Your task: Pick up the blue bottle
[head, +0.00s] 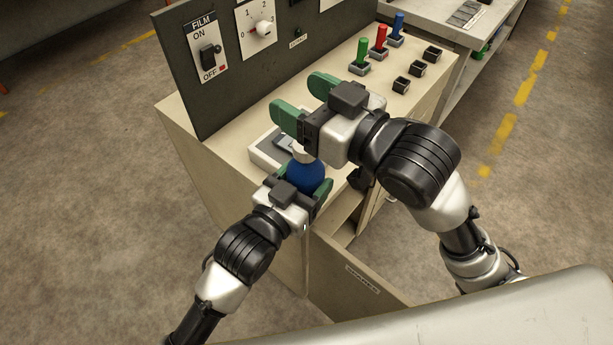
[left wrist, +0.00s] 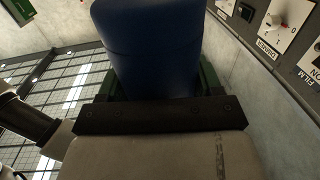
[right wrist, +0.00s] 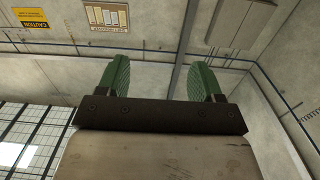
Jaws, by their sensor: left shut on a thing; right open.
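The blue bottle (head: 307,177) has a round blue body and a white top, partly hidden behind my right gripper in the head view. My left gripper (head: 304,187) is shut on it, one green finger on each side. The bottle also fills the top of the left wrist view (left wrist: 155,50), between the fingers. My right gripper (head: 297,103) is open and empty, above and beyond the bottle, with its green fingers apart. The right wrist view shows only wall and ceiling between those fingers (right wrist: 160,80).
A dark upright panel (head: 225,75) with a film switch (head: 208,56) and a dial (head: 262,29) stands behind the beige cabinet top (head: 345,75). A pale box (head: 266,150) sits near the bottle. Green, red and blue levers (head: 380,40) stand to the right. An open drawer or door (head: 350,275) is below.

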